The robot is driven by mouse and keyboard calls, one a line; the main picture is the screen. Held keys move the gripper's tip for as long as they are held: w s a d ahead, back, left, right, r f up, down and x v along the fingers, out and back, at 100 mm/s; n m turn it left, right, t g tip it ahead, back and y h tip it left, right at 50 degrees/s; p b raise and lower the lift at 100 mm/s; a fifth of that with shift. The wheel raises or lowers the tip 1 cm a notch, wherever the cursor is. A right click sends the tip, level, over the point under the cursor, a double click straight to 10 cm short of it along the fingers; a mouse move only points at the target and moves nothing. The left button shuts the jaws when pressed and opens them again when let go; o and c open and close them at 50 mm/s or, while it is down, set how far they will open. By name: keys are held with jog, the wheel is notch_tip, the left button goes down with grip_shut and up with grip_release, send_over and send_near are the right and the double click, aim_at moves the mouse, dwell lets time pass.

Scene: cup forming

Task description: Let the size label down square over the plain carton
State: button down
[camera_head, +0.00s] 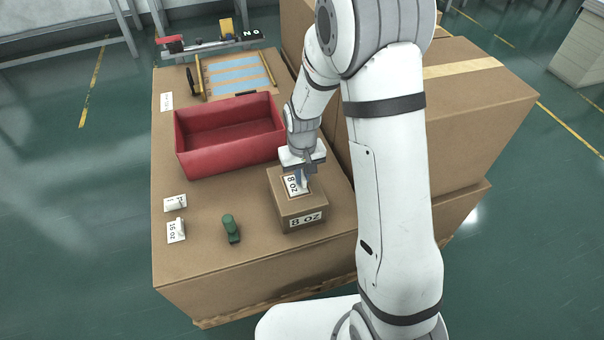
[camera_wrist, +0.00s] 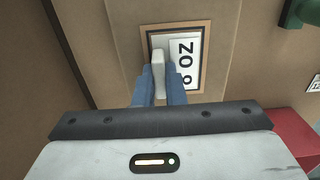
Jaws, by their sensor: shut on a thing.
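A small brown carton (camera_head: 288,209) stands near the right edge of the cardboard-topped surface, with an "8 OZ" label on its front face. My gripper (camera_head: 302,180) is above its top, pointing down. In the wrist view its blue fingers (camera_wrist: 162,88) are shut on the pale upright tab of the size label (camera_wrist: 184,62). The label is white with black "8 OZ" print and lies within a dark, brown-edged square outline (camera_wrist: 205,32) on the carton top, looking roughly square to it. I cannot tell whether it touches the carton. The fingers hide part of it.
A red open bin (camera_head: 230,162) stands behind the carton. Large boxes (camera_head: 480,105) stand close on the right.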

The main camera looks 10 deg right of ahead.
jog(key=shift+f, duration=0.1)
jog(key=c, duration=1.4)
grip_release()
jog(key=shift+c, duration=0.2)
jog(key=shift+r+p, duration=0.95)
jog(key=shift+r, duration=3)
jog(key=s+d+r+t+p, duration=0.1)
jog(key=s+r+p, duration=0.4)
jog(key=r, duration=0.5)
jog(key=s+d+r+m+p, duration=0.1)
jog(key=s+d+r+p, duration=0.3)
jog(key=r, duration=0.7)
jog(key=s+d+r+m+t+p, duration=0.1)
jog(key=s+d+r+p, duration=0.2)
jog(key=s+r+p, duration=0.4)
jog(key=s+r, duration=0.3)
jog(key=r, duration=0.1)
jog(key=shift+s+d+t, duration=0.15)
jog(key=shift+d+t, duration=0.1)
jog(key=shift+t, duration=0.05)
